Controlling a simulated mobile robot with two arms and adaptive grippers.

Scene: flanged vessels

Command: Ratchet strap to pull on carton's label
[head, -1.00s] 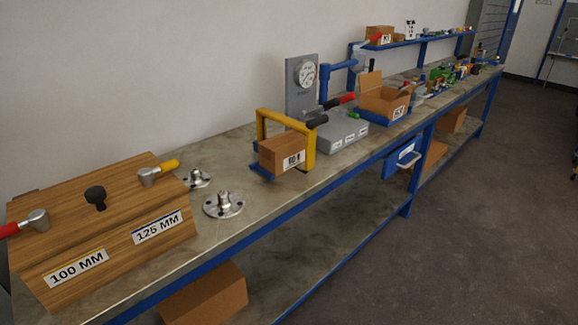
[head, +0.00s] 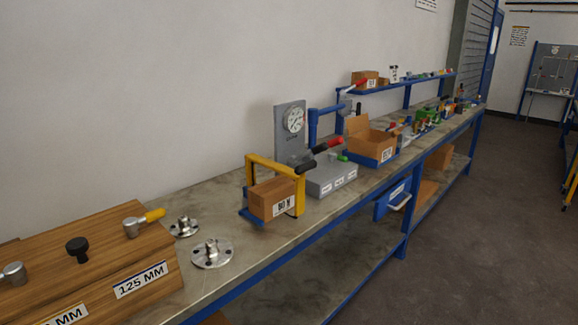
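A closed brown carton (head: 272,198) with a white label sits under a yellow frame (head: 249,174) on a blue base at the middle of the bench. The label's print is too small to read surely. An open carton (head: 368,138) with a label stands in a blue tray further along the bench. Another small carton (head: 364,79) with a label is on the raised shelf. I cannot make out a ratchet strap for sure. Neither of my grippers shows in the head view.
A wooden block (head: 60,262) with handles and a 125 MM label fills the near left. Two metal flanges (head: 212,253) lie beside it. A grey gauge stand (head: 290,125) and a grey box (head: 332,180) stand behind the yellow frame. The floor (head: 480,240) at right is clear.

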